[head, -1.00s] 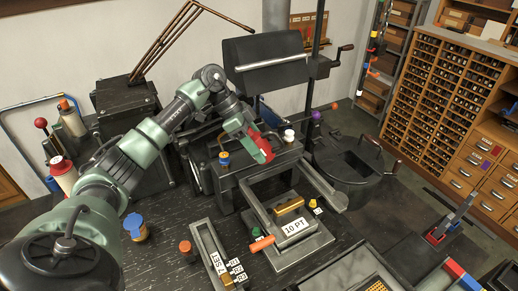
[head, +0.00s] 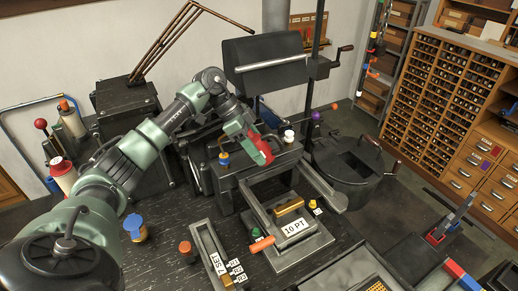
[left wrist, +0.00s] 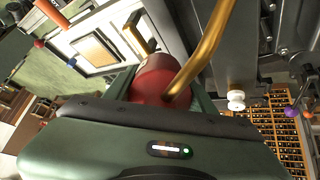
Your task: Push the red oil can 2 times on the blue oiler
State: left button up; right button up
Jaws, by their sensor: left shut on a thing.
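My left gripper (head: 247,132) is shut on the red oil can (head: 264,152) and holds it over the dark machine at the back centre. In the left wrist view the can's red body (left wrist: 152,82) sits between the fingers, and its brass spout (left wrist: 207,48) points up and right. My right gripper is not in view.
A purple knob (head: 317,116) is further right. A blue-lidded jar (head: 135,228) stands on the table. The metal frame bed (head: 330,190) lies in front of the machine.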

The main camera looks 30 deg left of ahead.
aim_at(262, 137)
pick_arm(q)
jog(key=shift+f, duration=0.75)
jog(key=shift+r, duration=1.15)
jog(key=shift+r, duration=2.5)
